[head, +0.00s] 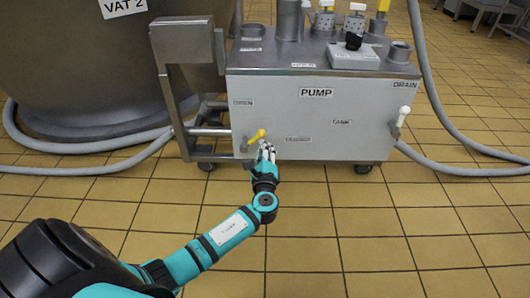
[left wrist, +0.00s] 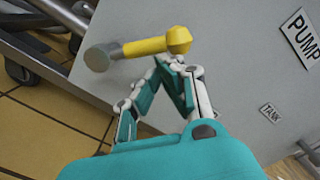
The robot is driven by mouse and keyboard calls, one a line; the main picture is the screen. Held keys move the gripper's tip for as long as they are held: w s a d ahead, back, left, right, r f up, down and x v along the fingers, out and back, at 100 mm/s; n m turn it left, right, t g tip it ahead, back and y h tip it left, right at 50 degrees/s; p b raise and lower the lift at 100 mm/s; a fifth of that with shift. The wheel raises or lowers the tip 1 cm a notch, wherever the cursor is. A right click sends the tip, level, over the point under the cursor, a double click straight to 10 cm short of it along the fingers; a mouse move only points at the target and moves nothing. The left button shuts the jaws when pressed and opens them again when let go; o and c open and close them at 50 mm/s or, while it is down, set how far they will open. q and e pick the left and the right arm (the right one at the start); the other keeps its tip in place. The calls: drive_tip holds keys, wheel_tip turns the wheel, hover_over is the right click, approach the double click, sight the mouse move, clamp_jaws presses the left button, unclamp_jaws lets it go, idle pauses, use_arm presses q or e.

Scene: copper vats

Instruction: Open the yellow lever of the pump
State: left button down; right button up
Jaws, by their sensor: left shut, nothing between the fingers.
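The grey pump (head: 315,122) stands on wheels in the middle of the head view, with a "PUMP" label on its front. Its yellow lever (head: 256,136) sits low on the left of the front face, tilted up to the right. In the left wrist view the yellow lever (left wrist: 155,46) runs from a round metal pivot to a thick knob at its right end. My left gripper (head: 267,148) is shut and empty. In the left wrist view its fingertips (left wrist: 168,62) are just below the knob end; I cannot tell whether they touch it. My right gripper is not in view.
A white-handled drain lever (head: 402,115) is on the pump's right side. A metal cart frame (head: 190,75) and a large vat (head: 75,65) stand to the left. Grey hoses (head: 85,168) lie on the tiled floor. The floor in front of the pump is clear.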

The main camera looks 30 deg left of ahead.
sight(254, 140)
use_arm(q)
drive_tip(key=shift+s+a+r+n, duration=0.25)
drive_tip(key=shift+a+r+n, duration=0.25)
drive_tip(key=shift+n, duration=0.8)
drive_tip(key=shift+s+a+r+n, duration=0.3)
drive_tip(key=shift+r+n, duration=0.3)
drive_tip(key=shift+n, duration=0.7)
drive_tip(key=shift+s+a+r+n, duration=0.2)
drive_tip(key=shift+a+r+n, duration=0.3)
drive_tip(key=shift+n, duration=0.8)
drive_tip(key=shift+r, duration=0.1)
drive_tip(key=shift+d, duration=0.1)
